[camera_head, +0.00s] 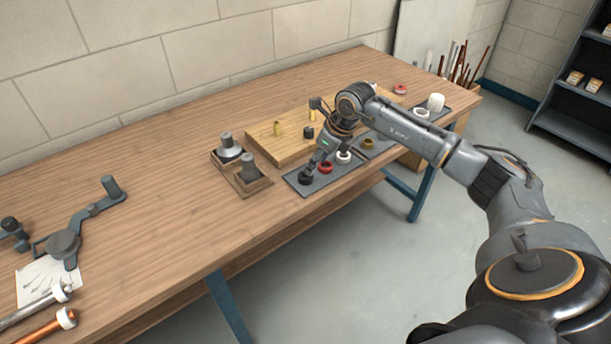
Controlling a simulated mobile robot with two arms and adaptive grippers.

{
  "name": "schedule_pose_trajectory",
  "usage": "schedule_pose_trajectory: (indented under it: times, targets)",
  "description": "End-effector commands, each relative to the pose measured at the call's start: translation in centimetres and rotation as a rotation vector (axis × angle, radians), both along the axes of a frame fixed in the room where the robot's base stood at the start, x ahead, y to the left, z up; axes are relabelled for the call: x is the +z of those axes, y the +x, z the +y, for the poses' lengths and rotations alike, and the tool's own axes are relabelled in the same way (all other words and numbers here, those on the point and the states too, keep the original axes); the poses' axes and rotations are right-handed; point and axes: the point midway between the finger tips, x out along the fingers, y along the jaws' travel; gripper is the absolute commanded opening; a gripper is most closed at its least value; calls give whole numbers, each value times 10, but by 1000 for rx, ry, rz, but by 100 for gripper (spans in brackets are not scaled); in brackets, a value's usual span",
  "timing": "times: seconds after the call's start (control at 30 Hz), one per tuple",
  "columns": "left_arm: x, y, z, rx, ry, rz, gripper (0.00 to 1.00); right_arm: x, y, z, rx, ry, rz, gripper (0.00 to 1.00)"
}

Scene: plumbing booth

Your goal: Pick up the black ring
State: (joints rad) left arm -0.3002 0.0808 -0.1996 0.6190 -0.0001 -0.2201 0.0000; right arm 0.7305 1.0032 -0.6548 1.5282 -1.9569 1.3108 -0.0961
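The black ring (306,179) lies at the left end of a dark grey tray (328,184) near the front edge of the workbench. My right gripper (313,168) reaches down to it from the upper right, with its fingertips at or just above the ring. The fingers are small and partly merge with the dark ring, so I cannot tell whether they touch or grip it. A red ring (326,167) and a white ring (344,157) lie in the same tray, to the right of the fingers. My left gripper is not in view.
A wooden board (277,148) with brass pieces lies behind the tray. A wooden box (239,186) with grey metal parts stands to the left. A second tray (382,149) holds a brass-coloured ring (367,144).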

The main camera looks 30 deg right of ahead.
Motion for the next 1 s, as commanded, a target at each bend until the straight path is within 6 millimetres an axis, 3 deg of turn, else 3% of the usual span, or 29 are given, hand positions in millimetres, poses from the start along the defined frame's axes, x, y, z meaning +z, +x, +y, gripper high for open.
schedule_pose_trajectory:
  times: [0.27,0.5,0.8,0.93,1.0]
  targets:
    - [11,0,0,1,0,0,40,-19,9,7,1,3,3,52]
    - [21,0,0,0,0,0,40,-50,22,14,0,3,2,52]
    - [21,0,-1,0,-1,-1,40,-56,24,14,1,1,-1,52]
    - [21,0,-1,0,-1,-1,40,-56,24,14,1,1,-1,27]
    - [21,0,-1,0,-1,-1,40,-56,24,14,1,1,-1,23]
